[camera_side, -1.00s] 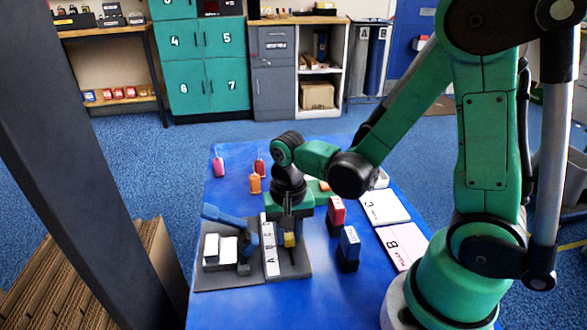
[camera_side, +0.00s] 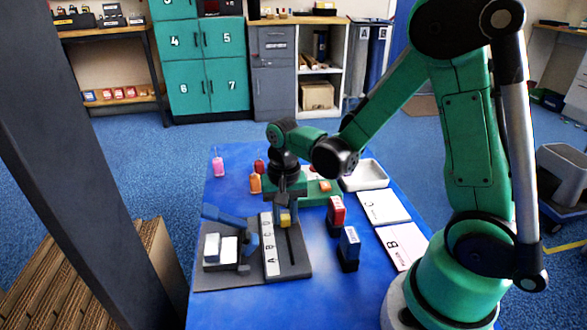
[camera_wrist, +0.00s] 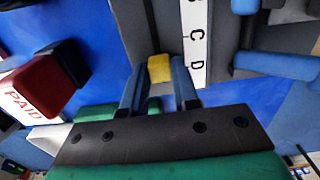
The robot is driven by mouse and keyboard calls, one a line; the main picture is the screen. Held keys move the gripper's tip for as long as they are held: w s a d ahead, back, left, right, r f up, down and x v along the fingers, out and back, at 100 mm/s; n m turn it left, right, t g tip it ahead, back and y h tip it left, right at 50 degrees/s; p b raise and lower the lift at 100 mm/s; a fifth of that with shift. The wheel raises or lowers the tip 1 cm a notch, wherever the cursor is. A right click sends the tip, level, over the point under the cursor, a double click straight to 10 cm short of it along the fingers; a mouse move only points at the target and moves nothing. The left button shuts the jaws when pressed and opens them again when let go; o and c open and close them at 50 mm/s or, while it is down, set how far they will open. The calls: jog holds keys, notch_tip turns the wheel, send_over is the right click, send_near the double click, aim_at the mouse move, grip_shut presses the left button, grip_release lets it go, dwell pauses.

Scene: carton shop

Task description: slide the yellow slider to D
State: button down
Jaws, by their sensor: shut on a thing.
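The yellow slider (camera_side: 285,218) sits at the far end of its slot in the dark grey base (camera_side: 297,268). A white letter strip (camera_side: 268,250) runs along the slot, with A at the near end and D at the far end. In the wrist view the yellow slider (camera_wrist: 159,68) is level with the letter D on the strip (camera_wrist: 194,45). My gripper (camera_side: 285,212) is over the slider from above. Its two blue-grey fingers (camera_wrist: 158,80) are shut on the slider, one on each side, and hide part of it.
A blue lever device (camera_side: 228,216) with white blocks stands left of the strip. A red PAID stamp (camera_side: 336,210) and a blue stamp (camera_side: 349,243) stand to the right, before cards C (camera_side: 383,206) and B (camera_side: 403,245). Tags (camera_side: 255,183) and a white tray (camera_side: 366,175) lie farther back.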

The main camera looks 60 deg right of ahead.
aim_at(286, 237)
jog(key=shift+w+d, duration=0.55)
jog(key=shift+d, duration=0.05)
jog(key=c, duration=0.6)
grip_release()
jog(key=shift+c, duration=0.2)
jog(key=shift+r, duration=2.8)
jog(key=s+a+r+n+t, duration=0.4)
jog(key=r+n+t, duration=0.2)
jog(key=n, duration=0.3)
jog(key=shift+a+t, duration=0.4)
jog(key=shift+t, duration=0.2)
